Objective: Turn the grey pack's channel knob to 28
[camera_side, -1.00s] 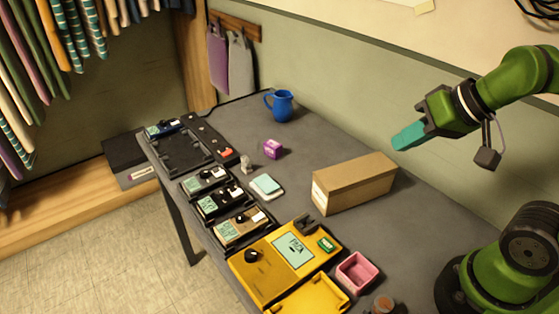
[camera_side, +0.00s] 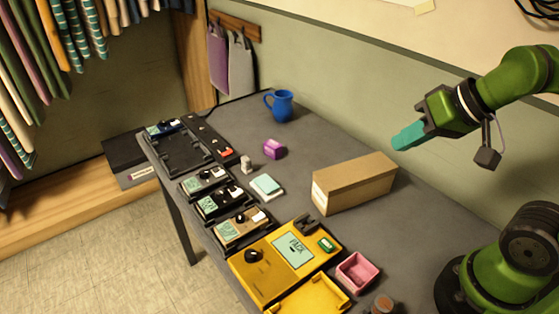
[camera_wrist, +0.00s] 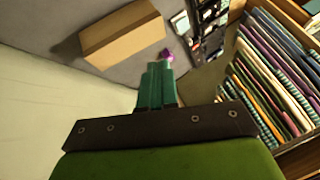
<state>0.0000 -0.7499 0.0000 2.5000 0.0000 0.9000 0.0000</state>
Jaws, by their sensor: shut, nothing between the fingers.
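The grey pack (camera_side: 204,181) lies in the row of small packs along the table's front left edge, between an empty black cradle and a black pack (camera_side: 220,202). It has a pale green screen and a small dark knob on its top; the knob's setting is too small to read. My gripper (camera_side: 405,138) is raised in the air at the right, above and behind the cardboard box, far from the packs. Its teal fingers are shut with nothing between them. The fingers also show closed together in the wrist view (camera_wrist: 158,82).
A tan pack (camera_side: 241,226) and a yellow unit (camera_side: 258,275) continue the row. A blue pack (camera_side: 162,129) is at the far end. A long cardboard box (camera_side: 354,184) stands between my gripper and the row. A blue jug (camera_side: 281,106) and a pink tray (camera_side: 357,272) stand apart.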

